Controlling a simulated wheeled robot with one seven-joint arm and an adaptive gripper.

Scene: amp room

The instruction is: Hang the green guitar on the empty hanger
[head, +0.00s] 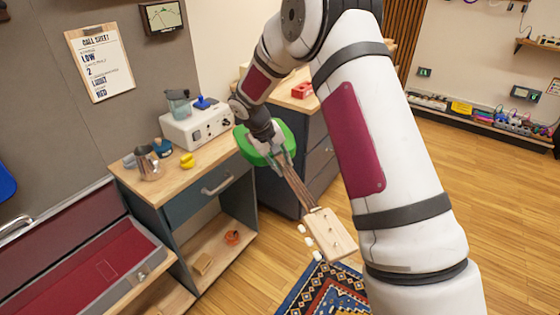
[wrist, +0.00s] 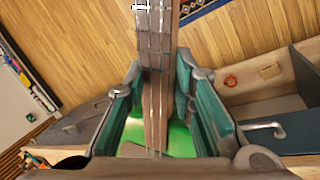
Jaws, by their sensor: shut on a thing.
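The green guitar (head: 246,146) hangs in the air in the middle of the head view, with its pale headstock (head: 331,233) pointing down toward the lower right. My gripper (head: 283,160) is shut on its neck near the green body. In the wrist view the brown neck (wrist: 156,50) runs between my teal fingers (wrist: 155,110), with the green body (wrist: 180,142) behind them. My arm covers part of the scene. No hanger can be made out in either view.
A wooden-topped cabinet (head: 187,176) with a mug (head: 147,163) and a white appliance (head: 196,125) stands to the left of the guitar. A darker drawer unit (head: 318,165) is behind it. A patterned rug (head: 325,290) lies below. Open wooden floor (head: 470,180) is at the right.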

